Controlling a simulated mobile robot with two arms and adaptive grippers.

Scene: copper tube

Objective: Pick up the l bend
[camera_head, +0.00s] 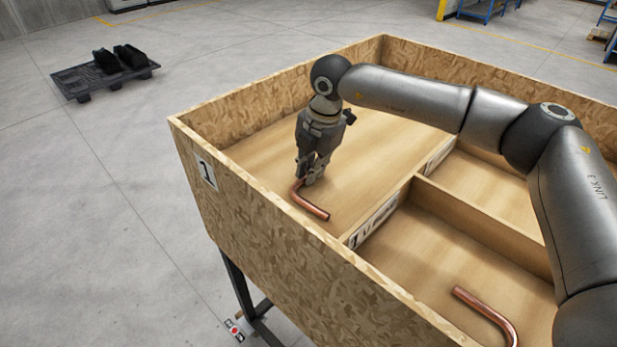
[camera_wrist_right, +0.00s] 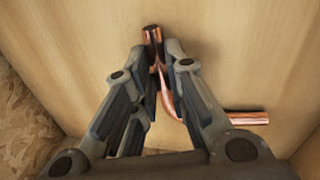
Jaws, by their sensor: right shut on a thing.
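A copper L bend (camera_head: 312,205) is in the left compartment of the wooden box, close to the near left wall. My right gripper (camera_head: 311,178) points down over it and its fingers are closed at one leg of the bend. In the right wrist view the fingertips (camera_wrist_right: 160,58) are around the copper leg, and the other leg of the L bend (camera_wrist_right: 250,118) reaches out to the right. I cannot tell if the bend still touches the floor. A second copper bend (camera_head: 487,314) lies in the near right compartment. My left gripper is not in view.
The wooden box (camera_head: 270,255) has high walls and lower dividers (camera_head: 480,225) between its compartments. My right arm passes over the far right compartment. A dark pallet (camera_head: 105,75) with black items stands on the floor far left.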

